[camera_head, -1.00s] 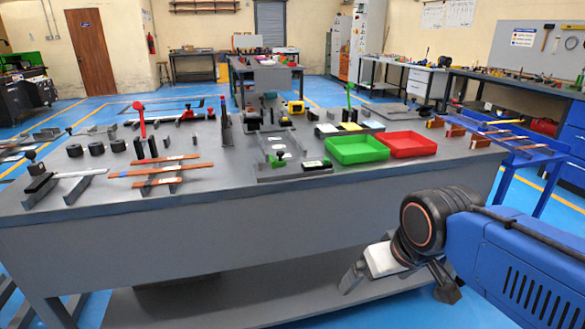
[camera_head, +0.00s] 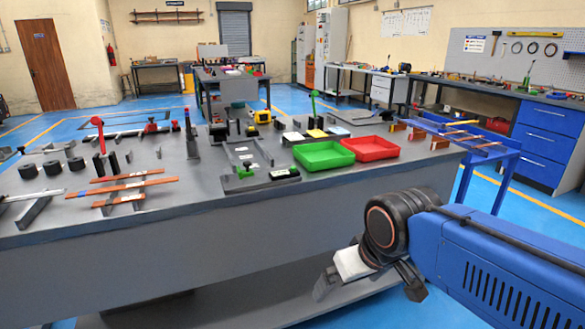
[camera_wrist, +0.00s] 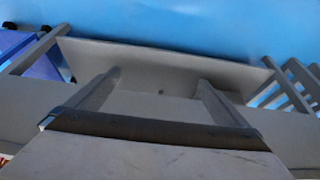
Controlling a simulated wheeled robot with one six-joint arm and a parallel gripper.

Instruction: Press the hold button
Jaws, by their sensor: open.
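My gripper (camera_head: 366,285) hangs in front of the long grey bench, below its top, with its two fingers apart and nothing between them. In the wrist view, the open fingers (camera_wrist: 155,85) point over grey surfaces and the blue floor. I cannot make out a button marked hold. Small devices stand on the bench (camera_head: 200,245): a dark box with a pale top (camera_head: 285,173) near the front edge, and a row of dark blocks with white, yellow and blue tops (camera_head: 316,133) behind the green tray. My gripper is well away from all of them.
A green tray (camera_head: 323,155) and a red tray (camera_head: 370,148) sit at the bench's right part. Orange bars (camera_head: 120,186) and dark rolls (camera_head: 52,168) lie at the left. A blue stand (camera_head: 490,150) adjoins the right end. Blue floor is open beyond it.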

